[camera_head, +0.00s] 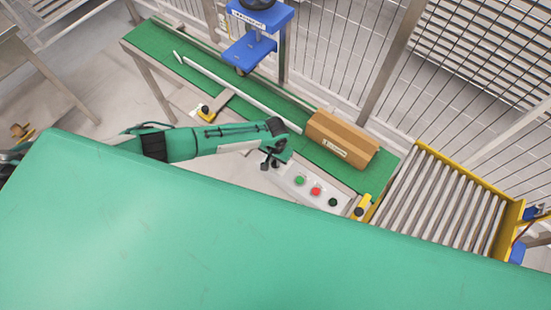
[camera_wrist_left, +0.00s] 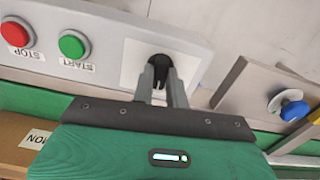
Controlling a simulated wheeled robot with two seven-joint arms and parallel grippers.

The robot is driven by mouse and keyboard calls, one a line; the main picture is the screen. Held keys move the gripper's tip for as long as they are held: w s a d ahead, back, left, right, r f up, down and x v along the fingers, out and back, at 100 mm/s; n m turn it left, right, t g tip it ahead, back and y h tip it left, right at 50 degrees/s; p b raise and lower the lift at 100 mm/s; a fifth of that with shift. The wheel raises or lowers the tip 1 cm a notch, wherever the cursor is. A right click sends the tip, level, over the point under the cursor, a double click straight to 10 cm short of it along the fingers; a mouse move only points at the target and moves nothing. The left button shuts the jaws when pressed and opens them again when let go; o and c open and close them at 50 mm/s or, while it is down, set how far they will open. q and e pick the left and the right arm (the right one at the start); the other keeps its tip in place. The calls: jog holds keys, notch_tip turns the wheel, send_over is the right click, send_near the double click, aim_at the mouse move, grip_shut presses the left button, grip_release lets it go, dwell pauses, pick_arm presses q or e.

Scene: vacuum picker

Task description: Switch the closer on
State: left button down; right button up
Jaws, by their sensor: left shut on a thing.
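A light control panel (camera_head: 283,185) on the conveyor's near side carries a green button (camera_head: 299,180), a red button (camera_head: 316,191) and a black round control (camera_head: 333,202). In the left wrist view the green button (camera_wrist_left: 73,44) reads START and the red button (camera_wrist_left: 17,32) reads STOP. A black rotary knob (camera_wrist_left: 159,60) sits on a white plate (camera_wrist_left: 137,57) beside START. My left gripper (camera_head: 268,163) is shut on this knob, and its fingers (camera_wrist_left: 161,82) hide part of it. Its setting cannot be read. My right gripper is not in view.
A cardboard box (camera_head: 342,140) lies on the green conveyor (camera_head: 291,140). A blue machine head (camera_head: 250,50) stands over the belt. A roller table (camera_head: 440,205) with yellow sides is at right. Wire fencing (camera_head: 480,60) runs behind.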

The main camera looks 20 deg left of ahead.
pick_arm(q)
jog(key=m, duration=0.5)
jog(key=shift+m, duration=0.3)
dwell(0.4)
jog(key=c, duration=1.4)
grip_release()
jog(key=shift+r, duration=0.1)
notch_tip(320, 180, up, 14)
jog(key=b, duration=0.2)
jog(key=shift+b, duration=0.3)
jog(key=shift+f, duration=0.2)
